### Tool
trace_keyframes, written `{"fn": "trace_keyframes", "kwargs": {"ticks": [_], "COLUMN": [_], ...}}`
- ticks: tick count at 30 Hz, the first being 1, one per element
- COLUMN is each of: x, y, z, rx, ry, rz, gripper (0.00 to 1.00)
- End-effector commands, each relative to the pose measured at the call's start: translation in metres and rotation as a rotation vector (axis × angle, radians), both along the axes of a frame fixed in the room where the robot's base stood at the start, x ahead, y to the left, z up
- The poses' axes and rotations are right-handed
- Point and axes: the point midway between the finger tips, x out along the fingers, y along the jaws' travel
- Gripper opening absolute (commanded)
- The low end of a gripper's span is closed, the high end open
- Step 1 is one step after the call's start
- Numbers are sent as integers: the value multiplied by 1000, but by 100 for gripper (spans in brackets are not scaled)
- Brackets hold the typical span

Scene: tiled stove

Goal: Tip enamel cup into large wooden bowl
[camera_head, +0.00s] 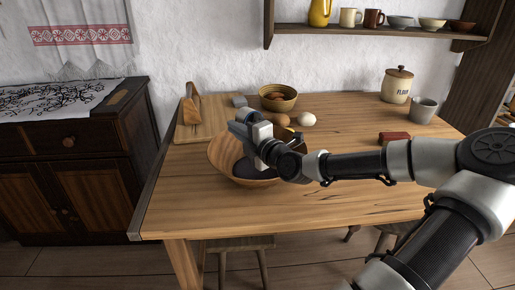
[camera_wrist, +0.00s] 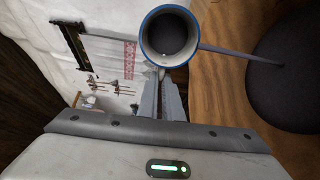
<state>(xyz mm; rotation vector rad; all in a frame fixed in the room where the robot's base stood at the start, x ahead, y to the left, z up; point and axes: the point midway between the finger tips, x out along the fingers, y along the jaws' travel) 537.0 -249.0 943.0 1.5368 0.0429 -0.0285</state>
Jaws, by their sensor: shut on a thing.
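The enamel cup (camera_wrist: 148,42), light inside with a blue rim, is held at the fingertips of my gripper (camera_wrist: 170,84) in the wrist view. It is tipped over, with some dark contents inside. A thin dark stream (camera_wrist: 225,52) runs from its rim to a dark pool (camera_wrist: 285,85) in the large wooden bowl (camera_wrist: 232,88). In the head view my gripper (camera_head: 252,140) is above the bowl (camera_head: 221,152), which stands on the table with the dark pool inside. My arm hides part of the bowl's right side.
Behind the bowl are a smaller bowl (camera_head: 277,96) with brown things in it, an egg-like white item (camera_head: 306,119) and a cutting board (camera_head: 203,118). A flour jar (camera_head: 396,86), a grey cup (camera_head: 423,111) and a reddish block (camera_head: 394,137) stand right. The table's front is clear.

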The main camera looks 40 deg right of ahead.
Motion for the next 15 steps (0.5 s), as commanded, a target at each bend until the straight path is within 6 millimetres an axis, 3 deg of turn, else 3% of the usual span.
{"fn": "trace_keyframes", "kwargs": {"ticks": [15], "x": [-2], "y": [0], "z": [9], "rx": [-3], "ry": [-58], "rz": [0], "gripper": [0]}}
